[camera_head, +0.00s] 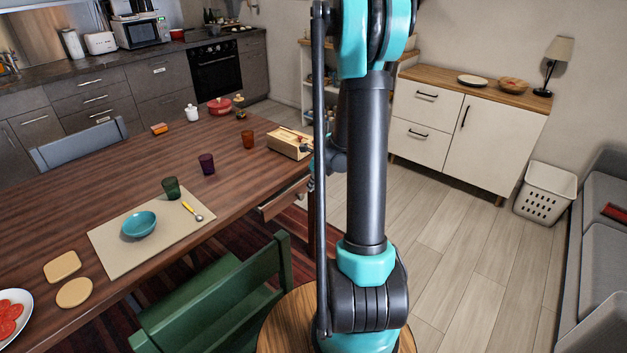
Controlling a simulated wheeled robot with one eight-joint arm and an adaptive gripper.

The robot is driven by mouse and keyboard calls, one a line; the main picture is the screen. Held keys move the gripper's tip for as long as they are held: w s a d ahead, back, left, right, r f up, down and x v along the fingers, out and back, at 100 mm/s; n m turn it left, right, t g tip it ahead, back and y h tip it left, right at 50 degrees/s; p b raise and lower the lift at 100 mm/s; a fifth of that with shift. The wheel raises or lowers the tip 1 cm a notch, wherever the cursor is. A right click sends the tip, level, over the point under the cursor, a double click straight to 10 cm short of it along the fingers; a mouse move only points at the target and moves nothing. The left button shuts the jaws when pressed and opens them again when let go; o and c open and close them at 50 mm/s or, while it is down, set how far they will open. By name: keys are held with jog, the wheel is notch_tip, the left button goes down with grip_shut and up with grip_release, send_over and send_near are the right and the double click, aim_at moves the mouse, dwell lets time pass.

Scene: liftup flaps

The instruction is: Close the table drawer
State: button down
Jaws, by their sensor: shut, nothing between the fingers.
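The wooden dining table (130,175) fills the left half of the view. Its drawer (284,200) shows under the right-hand edge, standing out from the table, so it is partly open. My arm rises through the middle of the view and hides the area just right of the drawer. Only a small part of my gripper (311,183) shows at the left side of the arm, beside the drawer's far end. It is shut and holds nothing. Whether it touches the drawer cannot be told.
A green chair (215,305) stands close in front of the drawer side. A wooden box (289,143) sits on the table corner above the drawer. A white cabinet (465,125), a laundry basket (546,192) and a grey sofa (600,230) stand right. Floor between is clear.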

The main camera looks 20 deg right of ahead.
aim_at(294, 187)
jog(key=shift+w+a+f, duration=0.5)
jog(key=shift+w+f, duration=0.2)
jog(key=shift+w, duration=0.1)
jog(key=shift+w+a+f, duration=0.55)
jog(key=shift+w+f, duration=0.2)
jog(key=shift+w, duration=0.05)
jog(key=shift+w+a+f, duration=0.5)
jog(key=shift+w+f, duration=0.2)
jog(key=shift+w, duration=0.1)
jog(key=w+a, duration=0.2)
jog(key=w, duration=0.1)
jog(key=shift+s, duration=0.1)
